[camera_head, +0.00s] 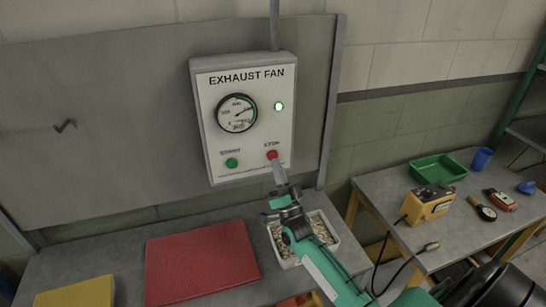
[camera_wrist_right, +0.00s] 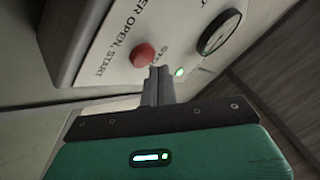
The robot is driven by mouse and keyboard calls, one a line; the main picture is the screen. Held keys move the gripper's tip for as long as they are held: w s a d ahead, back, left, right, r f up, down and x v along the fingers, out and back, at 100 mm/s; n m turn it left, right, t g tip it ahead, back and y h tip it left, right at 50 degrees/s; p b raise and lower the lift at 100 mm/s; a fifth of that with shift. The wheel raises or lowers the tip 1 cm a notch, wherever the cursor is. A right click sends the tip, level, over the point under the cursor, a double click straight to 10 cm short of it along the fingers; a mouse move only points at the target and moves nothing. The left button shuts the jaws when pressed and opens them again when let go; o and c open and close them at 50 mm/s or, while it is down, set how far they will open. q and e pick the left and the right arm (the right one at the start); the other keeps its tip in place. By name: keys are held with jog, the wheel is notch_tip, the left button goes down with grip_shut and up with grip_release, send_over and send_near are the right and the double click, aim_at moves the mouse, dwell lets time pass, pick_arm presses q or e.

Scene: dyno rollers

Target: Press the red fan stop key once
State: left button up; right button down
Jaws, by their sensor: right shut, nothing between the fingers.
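The red fan stop key (camera_head: 272,155) is a round button at the lower right of the white exhaust fan panel (camera_head: 245,143). It also shows in the right wrist view (camera_wrist_right: 143,54). My right gripper (camera_head: 277,166) is shut and empty, with its tips just below the key in the head view. In the right wrist view the gripper tips (camera_wrist_right: 160,72) are close beside the key; I cannot tell whether they touch it. A green start key (camera_head: 231,162) sits to the left of the red one. The panel's green lamp (camera_head: 278,106) is lit. My left gripper is out of view.
A round gauge (camera_head: 236,113) is above the keys. Below the panel, a bench holds a red mat (camera_head: 202,262), a yellow mat (camera_head: 68,294) and a white tray (camera_head: 333,236) under my right arm. A side table carries a green tray (camera_head: 438,169) and a yellow device (camera_head: 428,203).

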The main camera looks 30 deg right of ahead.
jog(key=shift+w, duration=0.1)
dwell(0.5)
jog(key=shift+w+d+b, duration=0.1)
jog(key=shift+w+b, duration=0.2)
jog(key=shift+w, duration=0.05)
jog(key=shift+w+d+b, duration=0.1)
jog(key=shift+w+b, duration=0.2)
dwell(0.6)
dwell(0.3)
jog(key=shift+s+a+p, duration=0.2)
jog(key=shift+s+p, duration=0.1)
jog(key=shift+s, duration=0.45)
jog(key=shift+s+a+p, duration=0.2)
jog(key=shift+s+p, duration=0.05)
jog(key=shift+s, duration=0.55)
jog(key=shift+s+a+p, duration=0.2)
jog(key=shift+s+p, duration=0.1)
jog(key=shift+s, duration=0.55)
jog(key=shift+s+a+p, duration=0.2)
jog(key=shift+s+p, duration=0.05)
jog(key=shift+s, duration=0.55)
